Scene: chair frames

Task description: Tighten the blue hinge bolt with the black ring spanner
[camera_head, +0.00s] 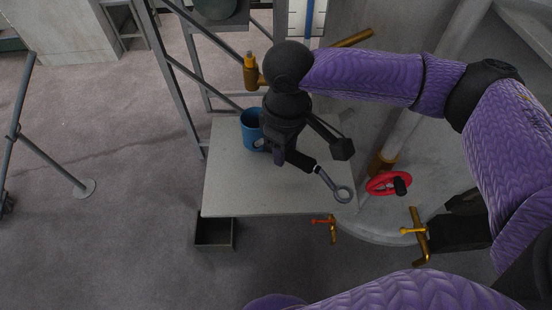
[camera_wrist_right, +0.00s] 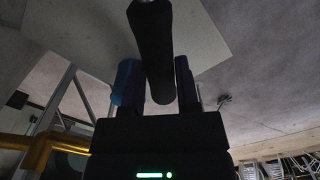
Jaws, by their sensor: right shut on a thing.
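The spanner (camera_head: 331,181) has a black handle, a grey metal shaft and a ring end. The ring hangs over the table's right front corner, apart from the red handwheel to its right. My right gripper (camera_head: 288,152) is above the table and shut on the black handle. In the right wrist view the handle (camera_wrist_right: 156,55) runs between the two fingers of the right gripper (camera_wrist_right: 160,85). I cannot make out a blue hinge bolt in either view. My left gripper is not in view.
A blue mug (camera_head: 252,129) stands on the grey table (camera_head: 235,190), close behind the right gripper. A red handwheel (camera_head: 389,183) and brass valve handles (camera_head: 418,235) are to the right. A dark open bin (camera_head: 214,232) is below the table's front left corner. The table's front left is clear.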

